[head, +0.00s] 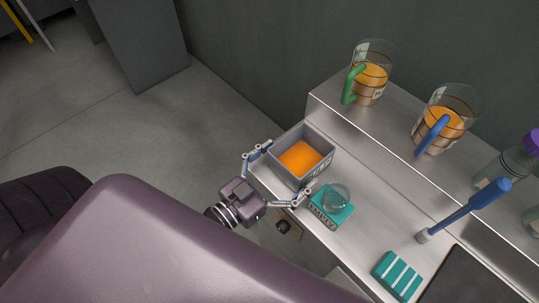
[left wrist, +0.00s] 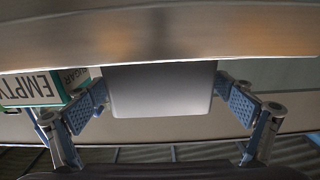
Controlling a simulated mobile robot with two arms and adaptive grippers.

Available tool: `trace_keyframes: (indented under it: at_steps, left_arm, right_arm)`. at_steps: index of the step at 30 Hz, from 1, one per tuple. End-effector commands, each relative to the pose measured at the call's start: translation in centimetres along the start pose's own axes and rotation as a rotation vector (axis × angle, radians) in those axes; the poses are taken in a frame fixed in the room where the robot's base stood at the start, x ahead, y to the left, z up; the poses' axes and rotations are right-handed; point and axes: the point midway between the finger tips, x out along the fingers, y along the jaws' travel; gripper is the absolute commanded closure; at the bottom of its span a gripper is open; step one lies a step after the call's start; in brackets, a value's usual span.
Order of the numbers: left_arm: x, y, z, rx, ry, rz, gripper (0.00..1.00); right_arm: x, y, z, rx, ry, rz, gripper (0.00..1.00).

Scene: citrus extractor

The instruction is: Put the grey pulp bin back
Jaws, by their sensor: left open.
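The grey pulp bin (head: 312,138) is an open square box holding orange pulp. In the head view it stands upright at the far left end of the steel counter, close to the front edge. My left gripper (head: 284,168) is open, with one finger on either side of the bin. My right gripper is not in view.
A raised ledge behind carries a green-handled jug (head: 369,82) and a blue-handled jug (head: 440,125). A blue-handled tool (head: 468,210) is further right.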

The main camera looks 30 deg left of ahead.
Motion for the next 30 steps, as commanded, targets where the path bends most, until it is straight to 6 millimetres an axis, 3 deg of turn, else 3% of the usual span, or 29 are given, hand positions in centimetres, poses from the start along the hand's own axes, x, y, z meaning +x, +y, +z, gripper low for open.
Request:
trace_keyframes:
  at_steps: [6,12,18,30]
  left_arm:
    - [-4.7,0.0,0.0,0.000,-0.007,0.000,0.04]
    - [-7.5,0.0,0.0,-0.001,-0.004,0.000,0.04]
    - [-8.5,0.0,0.0,-0.001,0.000,0.000,0.04]
    - [-8.5,0.0,0.0,-0.001,0.000,0.000,0.04]
  right_arm:
    - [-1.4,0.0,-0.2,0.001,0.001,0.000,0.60]
    - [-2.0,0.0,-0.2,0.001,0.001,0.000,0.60]
    - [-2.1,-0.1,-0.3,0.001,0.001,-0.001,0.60]
    - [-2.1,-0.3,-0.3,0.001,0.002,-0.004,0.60]
